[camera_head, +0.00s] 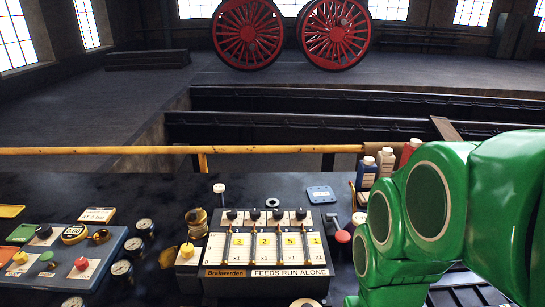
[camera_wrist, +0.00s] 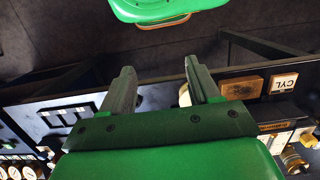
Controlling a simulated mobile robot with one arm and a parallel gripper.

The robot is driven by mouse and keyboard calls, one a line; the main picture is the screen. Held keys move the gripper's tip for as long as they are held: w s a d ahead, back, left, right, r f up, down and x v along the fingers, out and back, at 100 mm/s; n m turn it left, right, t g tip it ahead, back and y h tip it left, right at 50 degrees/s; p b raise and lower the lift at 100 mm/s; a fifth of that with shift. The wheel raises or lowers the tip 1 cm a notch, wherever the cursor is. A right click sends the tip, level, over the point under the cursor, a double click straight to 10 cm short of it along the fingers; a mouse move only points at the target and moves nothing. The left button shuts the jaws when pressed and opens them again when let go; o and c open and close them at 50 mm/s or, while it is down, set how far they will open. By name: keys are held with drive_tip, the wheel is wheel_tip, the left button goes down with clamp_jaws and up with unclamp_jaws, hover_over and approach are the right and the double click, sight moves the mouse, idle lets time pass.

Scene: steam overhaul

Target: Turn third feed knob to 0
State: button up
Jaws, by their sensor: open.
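The feed panel (camera_head: 214,252) stands on the dark bench in the head view, labelled "FEEDS RUN ALONE". Several black knobs sit in a row along its top edge, each above a vertical sight tube and a yellow number card. The third knob (camera_head: 278,214) from the left is above the card (camera_head: 290,241) that seems to read 5. The knob's own pointer is too small to read. My gripper (camera_wrist: 162,85) shows in the wrist view, its two fingers apart with nothing held between them. In the head view only my green arm shows, to the right of the panel; the gripper is hidden.
A blue gauge panel (camera_head: 50,270) is at the left. A brass cup (camera_head: 196,218) and yellow knob (camera_head: 187,250) adjoin the feed panel's left side. A red-topped lever (camera_head: 343,236), blue tag (camera_head: 320,194) and bottles (camera_head: 366,173) are at right. A yellow rail (camera_head: 100,150) runs behind.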

drive_tip(key=shift+w, duration=0.1)
drive_tip(key=m+t, duration=0.2)
drive_tip(key=m, duration=0.2)
hover_over(278, 211)
drive_tip(key=shift+s+d+f, duration=0.1)
drive_tip(key=shift+s+f, duration=0.05)
drive_tip(key=shift+s, duration=0.1)
drive_tip(key=shift+w+f, duration=0.2)
drive_tip(key=shift+w, duration=0.05)
drive_tip(key=shift+f, duration=3.85)
